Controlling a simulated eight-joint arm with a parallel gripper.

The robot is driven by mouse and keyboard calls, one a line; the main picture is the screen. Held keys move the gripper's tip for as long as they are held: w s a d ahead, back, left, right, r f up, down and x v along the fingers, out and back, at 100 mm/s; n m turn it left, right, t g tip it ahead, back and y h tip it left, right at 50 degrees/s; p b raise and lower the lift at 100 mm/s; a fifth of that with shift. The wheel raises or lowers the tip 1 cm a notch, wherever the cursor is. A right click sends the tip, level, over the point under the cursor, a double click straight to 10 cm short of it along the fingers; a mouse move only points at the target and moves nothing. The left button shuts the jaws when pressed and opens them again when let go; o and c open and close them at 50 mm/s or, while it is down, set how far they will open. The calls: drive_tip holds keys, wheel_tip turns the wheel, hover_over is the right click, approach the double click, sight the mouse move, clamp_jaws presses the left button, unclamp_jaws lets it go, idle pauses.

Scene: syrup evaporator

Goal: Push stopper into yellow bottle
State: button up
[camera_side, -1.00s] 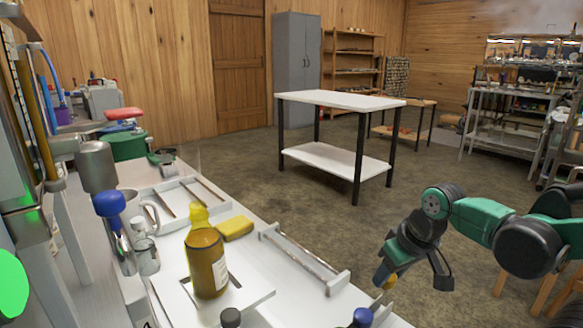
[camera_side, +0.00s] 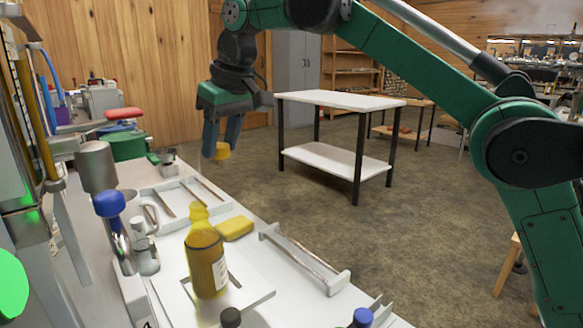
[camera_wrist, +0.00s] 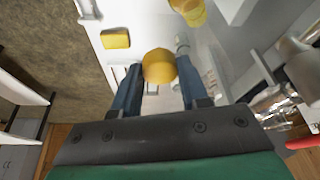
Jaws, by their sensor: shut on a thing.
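The yellow bottle (camera_side: 206,262) stands upright on a white plate on the bench, in the side view. It has a white label and a narrow neck. Part of it shows at the top edge of the wrist view (camera_wrist: 190,10). In the wrist view the stopper (camera_wrist: 158,66) sits between the two blue-grey fingers.
A yellow sponge-like block (camera_side: 236,228) lies beside the bottle. A blue-topped metal fitting (camera_side: 110,205) stands at left. A white rail holder (camera_side: 305,258) is at right. Dark (camera_side: 231,318) and blue (camera_side: 362,317) caps show in front. The air around the stopper looks clear.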

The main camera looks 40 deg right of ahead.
drive_tip(key=n, duration=0.1)
hover_over(202, 214)
drive_tip(key=shift+s+d+x, duration=0.15)
drive_tip(key=shift+s+x, duration=0.05)
drive_tip(key=shift+x, duration=0.8)
drive_tip(key=shift+s+d+x, duration=0.1)
drive_tip(key=shift+s+x, duration=0.05)
drive_tip(key=shift+x, duration=0.85)
drive_tip(key=shift+f, duration=1.1)
idle(1.4)
drive_tip(key=shift+c, duration=0.4)
drive_tip(key=o, duration=1.4)
drive_tip(key=shift+r, duration=0.1)
drive_tip(key=shift+r, duration=1.9)
